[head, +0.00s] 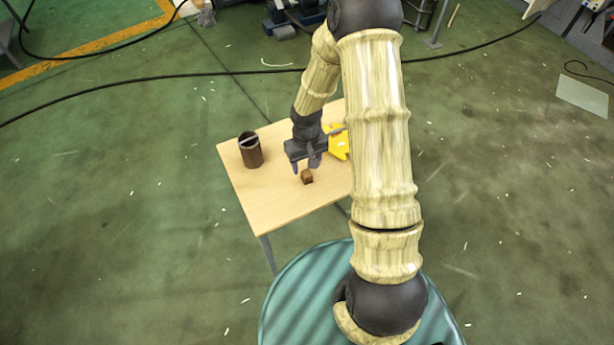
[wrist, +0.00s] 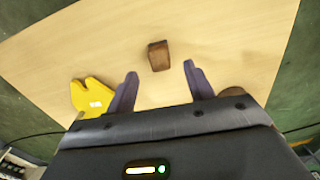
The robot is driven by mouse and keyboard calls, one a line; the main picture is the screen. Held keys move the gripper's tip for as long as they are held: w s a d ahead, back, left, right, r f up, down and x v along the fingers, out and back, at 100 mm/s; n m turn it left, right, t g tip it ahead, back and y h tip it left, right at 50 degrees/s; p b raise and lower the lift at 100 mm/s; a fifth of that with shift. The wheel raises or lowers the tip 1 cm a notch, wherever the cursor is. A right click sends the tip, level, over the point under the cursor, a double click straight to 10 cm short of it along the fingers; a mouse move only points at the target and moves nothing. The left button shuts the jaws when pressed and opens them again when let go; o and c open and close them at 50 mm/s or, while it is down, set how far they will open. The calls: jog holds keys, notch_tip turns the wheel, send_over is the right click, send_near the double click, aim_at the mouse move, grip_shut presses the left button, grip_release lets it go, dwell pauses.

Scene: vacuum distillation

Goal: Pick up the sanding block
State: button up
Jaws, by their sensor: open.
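The sanding block (head: 307,177) is a small brown block lying on the wooden table (head: 275,205). In the wrist view the block (wrist: 159,56) lies just ahead of the fingertips, about midway between their lines. My gripper (head: 306,167) hangs over the table close to the block. In the wrist view my gripper (wrist: 160,70) has its two fingers spread apart, with nothing between them. The block is fully visible in the wrist view.
A dark brown cylindrical container (head: 251,152) stands at the table's left side. A yellow object (head: 339,142) lies on the table to the right, partly behind my arm; it also shows in the wrist view (wrist: 92,97). The table's front left is bare.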

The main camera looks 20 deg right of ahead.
aim_at(307, 173)
jog(key=f, duration=0.5)
jog(key=shift+s+f+b, duration=0.1)
jog(key=shift+s+b, duration=0.1)
jog(key=shift+b, duration=0.15)
jog(key=shift+c, duration=0.2)
jog(key=c, duration=1)
